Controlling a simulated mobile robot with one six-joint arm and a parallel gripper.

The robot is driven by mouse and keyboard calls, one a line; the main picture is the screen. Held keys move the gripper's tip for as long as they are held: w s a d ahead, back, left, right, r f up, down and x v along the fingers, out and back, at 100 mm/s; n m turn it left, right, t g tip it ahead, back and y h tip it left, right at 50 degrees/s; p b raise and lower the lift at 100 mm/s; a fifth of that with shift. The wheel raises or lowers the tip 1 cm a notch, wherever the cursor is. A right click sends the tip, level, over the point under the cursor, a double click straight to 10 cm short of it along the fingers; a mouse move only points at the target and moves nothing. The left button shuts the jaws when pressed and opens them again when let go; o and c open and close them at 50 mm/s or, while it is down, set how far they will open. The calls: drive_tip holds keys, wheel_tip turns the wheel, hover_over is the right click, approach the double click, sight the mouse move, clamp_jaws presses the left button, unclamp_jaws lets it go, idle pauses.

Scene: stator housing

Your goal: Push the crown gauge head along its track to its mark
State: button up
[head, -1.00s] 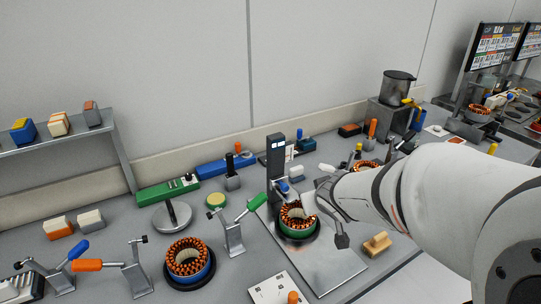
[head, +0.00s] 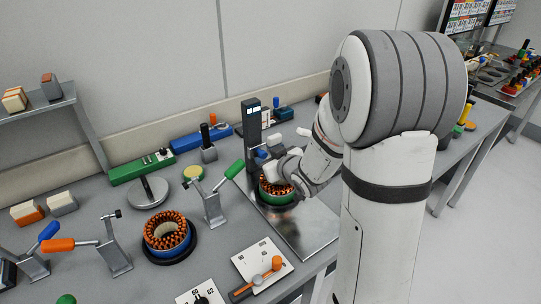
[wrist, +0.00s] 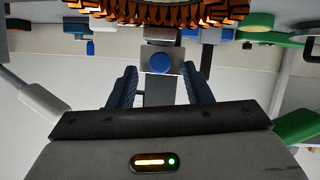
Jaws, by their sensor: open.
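The crown gauge is a dark upright post (head: 252,122) with a small lit display near its top, standing behind a copper-wound stator (head: 277,197) in a green ring. The gauge head (wrist: 147,54), a grey block with a round blue knob (wrist: 161,63), shows in the wrist view; its blue part (head: 261,153) also shows in the head view. My gripper (wrist: 162,78) is open, its two dark blue fingers on either side of the head, with gaps visible. In the head view my gripper (head: 278,170) is just above the stator, partly hiding it. The mark cannot be made out.
The stator's copper windings (wrist: 180,12) cross the top of the wrist view, close to the fingers. A stand with a green handle (head: 213,207) is left of the gauge. Another stator (head: 167,236) sits further left. The steel plate (head: 305,232) has bare room in front.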

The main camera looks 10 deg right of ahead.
drive_tip(key=shift+x, duration=1.1)
clamp_jaws()
